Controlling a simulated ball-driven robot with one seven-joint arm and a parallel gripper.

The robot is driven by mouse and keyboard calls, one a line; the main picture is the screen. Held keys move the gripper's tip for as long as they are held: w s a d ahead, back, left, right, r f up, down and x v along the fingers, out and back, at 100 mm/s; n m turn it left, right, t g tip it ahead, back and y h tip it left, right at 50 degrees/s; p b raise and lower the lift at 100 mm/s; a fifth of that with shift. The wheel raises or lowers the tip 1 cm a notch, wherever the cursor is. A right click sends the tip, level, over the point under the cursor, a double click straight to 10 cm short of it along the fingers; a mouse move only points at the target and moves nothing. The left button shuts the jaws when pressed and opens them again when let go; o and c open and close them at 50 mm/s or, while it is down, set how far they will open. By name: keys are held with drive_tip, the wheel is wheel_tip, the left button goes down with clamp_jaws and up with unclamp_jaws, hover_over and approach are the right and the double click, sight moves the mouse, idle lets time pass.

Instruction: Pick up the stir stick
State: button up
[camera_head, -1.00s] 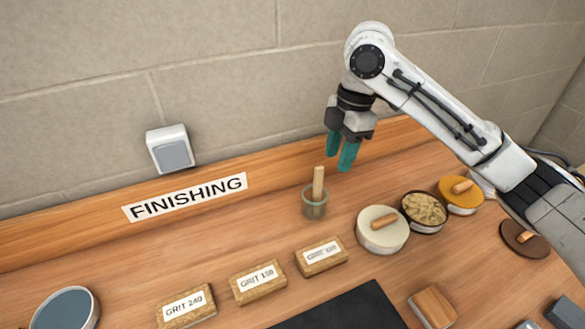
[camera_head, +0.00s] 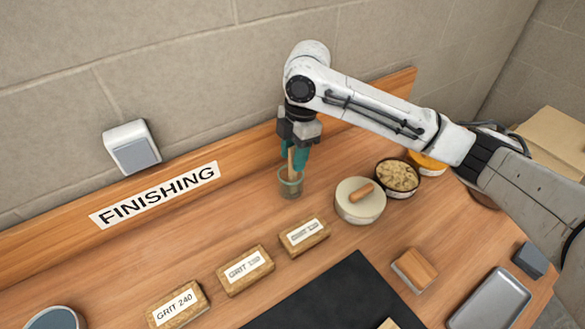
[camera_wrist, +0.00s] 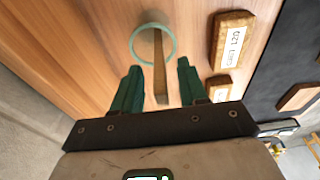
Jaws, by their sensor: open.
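The stir stick (camera_head: 291,163) is a flat light-wood stick standing upright in a small greenish glass jar (camera_head: 290,188) on the bench. My gripper (camera_head: 296,165) has teal fingers and points down at the jar, around the stick's upper part. In the wrist view the stick (camera_wrist: 160,70) rises from the jar's round rim (camera_wrist: 136,50), and its top end lies between the two fingers of my gripper (camera_wrist: 160,80). The fingers are open, with gaps on both sides of the stick. The stick's lower end is inside the jar.
A round pale tin (camera_head: 350,209) with a wooden handle stands right of the jar. Labelled grit blocks (camera_head: 304,235) lie in front. A black mat (camera_head: 335,295) covers the front middle. The back wall and the bench's raised wooden back (camera_head: 245,165) are close behind the jar.

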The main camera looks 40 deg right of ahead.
drive_tip(key=shift+a+f, duration=0.15)
drive_tip(key=shift+f, duration=0.9)
clamp_jaws()
